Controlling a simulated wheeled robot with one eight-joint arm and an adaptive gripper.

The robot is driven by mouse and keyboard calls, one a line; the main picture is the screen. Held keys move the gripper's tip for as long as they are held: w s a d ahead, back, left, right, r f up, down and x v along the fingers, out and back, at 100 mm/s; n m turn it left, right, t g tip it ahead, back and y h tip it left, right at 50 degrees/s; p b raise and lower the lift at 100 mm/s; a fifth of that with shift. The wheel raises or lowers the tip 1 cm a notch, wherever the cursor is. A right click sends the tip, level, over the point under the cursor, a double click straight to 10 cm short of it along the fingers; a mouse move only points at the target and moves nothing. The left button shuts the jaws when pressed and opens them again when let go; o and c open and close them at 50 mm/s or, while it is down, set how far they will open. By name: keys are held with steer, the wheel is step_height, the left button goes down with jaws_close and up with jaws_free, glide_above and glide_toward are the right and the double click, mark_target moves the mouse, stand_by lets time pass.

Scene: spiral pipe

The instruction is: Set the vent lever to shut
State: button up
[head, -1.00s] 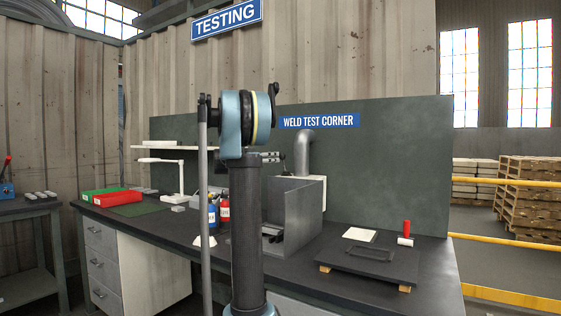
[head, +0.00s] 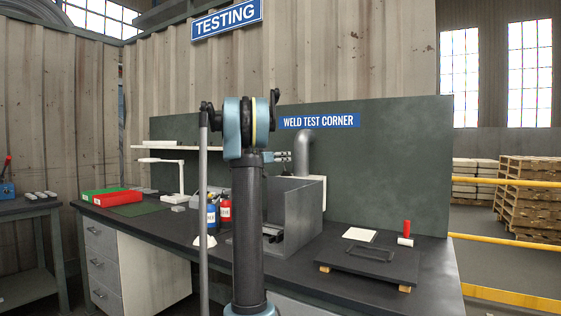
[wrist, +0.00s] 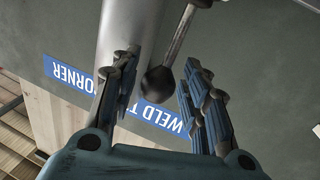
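The vent lever shows in the wrist view as a metal rod with a dark ball knob (wrist: 158,81). The knob is between the two fingers of my gripper (wrist: 161,64), which are spread apart with gaps on both sides. The grey vent pipe (wrist: 124,28) runs behind the left finger. In the head view, my gripper (head: 285,156) shows small beside my arm, in front of the vent pipe (head: 304,150) above the welding booth (head: 300,215). The lever cannot be made out in the head view.
The workbench (head: 150,222) holds red and green trays, small bottles (head: 224,210) and a lamp on the left. A dark plate (head: 372,262) and a red-handled roller (head: 406,233) are on the right. The green back panel (head: 400,170) stands close behind the pipe.

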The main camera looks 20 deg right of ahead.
jaws_close()
steer(key=shift+w+d+r+y, duration=0.4)
steer(key=shift+d+y, duration=0.15)
steer(key=shift+y, duration=0.15)
steer(key=shift+w+d+r, duration=0.1)
steer(key=shift+w+d, duration=0.2)
steer(key=shift+d, duration=0.15)
steer(key=shift+o, duration=2.2)
jaws_free()
steer(key=v, duration=1.2)
steer(key=shift+w, duration=0.25)
steer(key=shift+c, duration=0.5)
